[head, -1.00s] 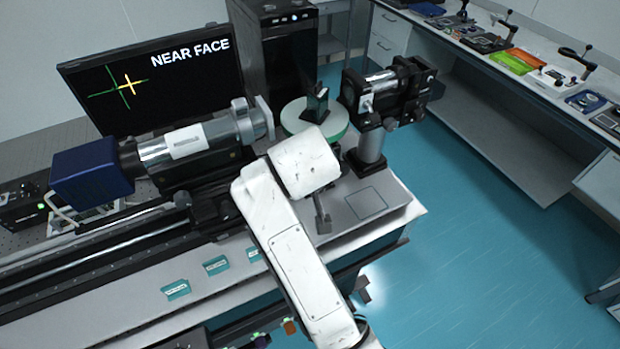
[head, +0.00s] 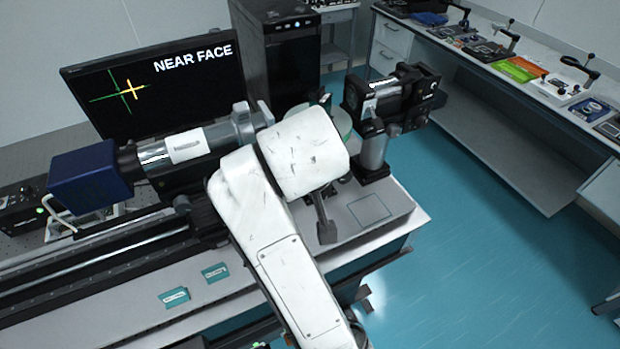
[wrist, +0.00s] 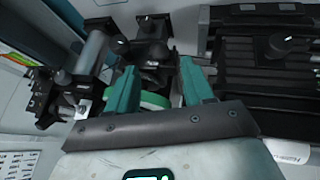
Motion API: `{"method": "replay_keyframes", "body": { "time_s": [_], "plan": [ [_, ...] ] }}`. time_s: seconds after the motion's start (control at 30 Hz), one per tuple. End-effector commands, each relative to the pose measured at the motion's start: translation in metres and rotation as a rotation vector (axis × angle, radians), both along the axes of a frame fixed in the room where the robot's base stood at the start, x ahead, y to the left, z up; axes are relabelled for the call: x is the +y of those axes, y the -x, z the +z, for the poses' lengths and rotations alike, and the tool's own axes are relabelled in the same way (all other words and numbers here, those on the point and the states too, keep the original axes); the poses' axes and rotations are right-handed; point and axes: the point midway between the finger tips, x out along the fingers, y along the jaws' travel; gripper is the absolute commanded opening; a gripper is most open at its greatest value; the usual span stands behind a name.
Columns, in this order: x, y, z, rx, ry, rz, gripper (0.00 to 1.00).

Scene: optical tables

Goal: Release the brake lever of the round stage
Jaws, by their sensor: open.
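The round stage (head: 343,121) has a pale green disc, mostly hidden behind my white arm in the head view. In the wrist view a green curved edge of it (wrist: 155,100) shows low between my fingers. My gripper (wrist: 158,67) is open, with its two teal fingers apart and no object clearly held between them. Dark stage hardware (wrist: 150,52) shows beyond and between the fingertips. I cannot make out the brake lever for certain. In the head view my gripper is hidden behind my arm.
A camera tube with a blue end (head: 90,180) stands left of my arm, and a black optic mount on a post (head: 374,150) stands right of the stage. Behind is a monitor (head: 150,85) reading NEAR FACE. Teal floor (head: 480,220) is clear at right.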

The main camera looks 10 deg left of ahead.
Motion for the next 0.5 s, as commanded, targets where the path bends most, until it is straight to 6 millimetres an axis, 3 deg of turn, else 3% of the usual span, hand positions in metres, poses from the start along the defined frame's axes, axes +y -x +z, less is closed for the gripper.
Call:
{"method": "replay_keyframes", "body": {
  "time_s": [0.2,0.5],
  "plan": [
    [-0.001,0.015,0.024,-0.002,0.0,0.001,0.52],
    [-0.002,0.018,0.028,0.0,0.002,0.0,0.52]
  ]
}}
